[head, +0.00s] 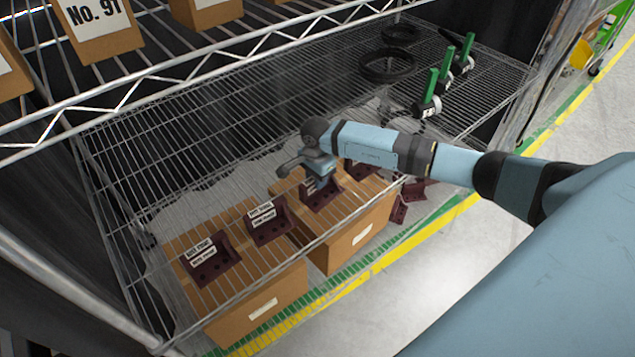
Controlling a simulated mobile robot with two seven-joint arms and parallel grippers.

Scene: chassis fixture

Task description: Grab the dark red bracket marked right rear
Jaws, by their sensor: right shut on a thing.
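Several dark red brackets with white labels sit in a row on the wire shelf: one at the near left (210,262), one right of it (268,226), and a third (322,195) under my right gripper. My right gripper (318,176) points down over this third bracket and is shut on it. The gripper and wrist cover part of its label, so I cannot read its marking. A fourth bracket (362,169) is partly hidden behind my right arm. My left gripper is not in view.
Cardboard boxes (262,303) show below the wire shelf (165,150). An upper shelf (190,72) with boxes hangs close above. Black rings (388,66) and green-handled parts (430,95) stand at the far right. More dark red pieces (400,209) show below my arm.

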